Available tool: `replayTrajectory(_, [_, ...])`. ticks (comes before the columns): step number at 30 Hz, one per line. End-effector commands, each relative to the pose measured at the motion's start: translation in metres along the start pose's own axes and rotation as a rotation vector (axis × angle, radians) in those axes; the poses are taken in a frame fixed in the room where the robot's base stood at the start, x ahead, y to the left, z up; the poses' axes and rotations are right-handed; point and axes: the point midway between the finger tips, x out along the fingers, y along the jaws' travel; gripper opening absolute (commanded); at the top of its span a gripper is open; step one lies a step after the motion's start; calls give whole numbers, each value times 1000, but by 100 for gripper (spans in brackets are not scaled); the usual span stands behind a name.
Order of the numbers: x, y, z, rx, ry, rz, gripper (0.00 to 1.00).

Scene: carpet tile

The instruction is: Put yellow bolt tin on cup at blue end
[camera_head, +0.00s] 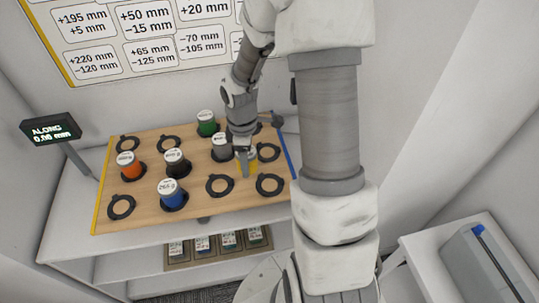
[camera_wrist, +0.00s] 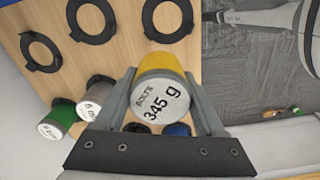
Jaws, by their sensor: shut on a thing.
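My gripper (camera_head: 245,163) is shut on the yellow bolt tin (camera_head: 253,159), which is partly hidden by the fingers in the head view. In the wrist view the tin (camera_wrist: 160,62) sits between my fingers (camera_wrist: 162,88), its white lid reading "BOLTS 345 g". The tin is over the right part of the wooden board; I cannot tell its height above it. A blue strip (camera_head: 289,155) marks the board's right end. Near it are empty black ring cups: one behind right (camera_head: 268,152), one in front (camera_head: 270,185), and another further left (camera_head: 219,185).
Other tins stand on the board (camera_head: 145,205): green (camera_head: 207,124), grey (camera_head: 222,150), black (camera_head: 177,164), orange (camera_head: 128,166) and blue (camera_head: 172,195). A display (camera_head: 51,129) reads "ALONG 0.06 mm".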

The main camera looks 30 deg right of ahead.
Motion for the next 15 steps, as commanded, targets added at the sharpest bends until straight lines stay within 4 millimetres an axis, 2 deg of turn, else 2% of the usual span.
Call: replayTrajectory(15, [-14,-5,50,-866,1,2,0])
